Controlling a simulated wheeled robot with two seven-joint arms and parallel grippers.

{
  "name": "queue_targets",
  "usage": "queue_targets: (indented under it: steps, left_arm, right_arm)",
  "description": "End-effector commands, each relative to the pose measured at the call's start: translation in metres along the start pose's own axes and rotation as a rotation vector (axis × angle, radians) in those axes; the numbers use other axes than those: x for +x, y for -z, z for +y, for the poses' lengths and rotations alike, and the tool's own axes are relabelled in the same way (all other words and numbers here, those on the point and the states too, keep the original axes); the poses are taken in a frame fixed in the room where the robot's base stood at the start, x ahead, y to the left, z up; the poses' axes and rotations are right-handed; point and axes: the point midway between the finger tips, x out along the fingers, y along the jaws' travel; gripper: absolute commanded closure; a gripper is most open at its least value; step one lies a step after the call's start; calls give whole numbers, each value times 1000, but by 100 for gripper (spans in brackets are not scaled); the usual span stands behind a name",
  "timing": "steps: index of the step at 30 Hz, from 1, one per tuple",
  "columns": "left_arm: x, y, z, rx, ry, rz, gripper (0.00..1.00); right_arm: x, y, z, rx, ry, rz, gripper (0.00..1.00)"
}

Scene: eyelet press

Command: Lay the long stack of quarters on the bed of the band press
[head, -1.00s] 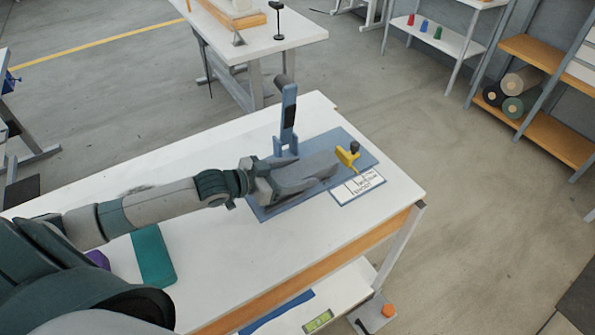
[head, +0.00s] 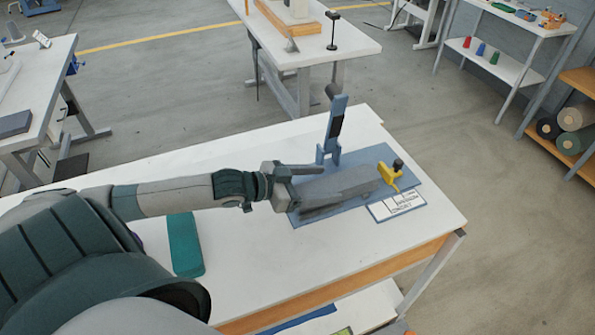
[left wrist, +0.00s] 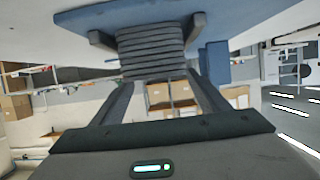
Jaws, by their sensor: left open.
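The long stack of quarters (head: 345,182) is a grey, layered block. It lies on the blue bed of the band press (head: 398,166), and its far end is close to the yellow part of the press (head: 389,176). My left gripper (head: 326,189) is open, with one finger on each side of the stack's near end. In the left wrist view the stack's layers (left wrist: 150,48) show between the spread fingers, with the blue bed (left wrist: 240,12) against it. The fingers look apart from the stack's sides. My right gripper is not in view.
A blue upright arm (head: 333,128) stands at the bed's back edge. A white label card (head: 397,204) lies at its front right. A teal block (head: 186,245) is on the white table (head: 250,240) near my left arm. The table's front right is clear.

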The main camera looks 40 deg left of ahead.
Motion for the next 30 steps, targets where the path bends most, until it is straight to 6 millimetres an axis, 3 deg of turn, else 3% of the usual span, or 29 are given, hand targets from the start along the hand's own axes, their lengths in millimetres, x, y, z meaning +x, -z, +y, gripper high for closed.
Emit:
queue_targets:
  steps: [4,12,21,30]
  left_arm:
    - [-17,-2,1,0,-1,-3,31]
    - [-44,-1,1,0,-1,-2,31]
    - [-64,0,0,-1,0,0,31]
    - [-69,1,0,1,-1,1,31]
  right_arm:
    - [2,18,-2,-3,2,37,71]
    - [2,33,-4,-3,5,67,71]
    - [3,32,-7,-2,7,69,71]
    - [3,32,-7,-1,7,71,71]
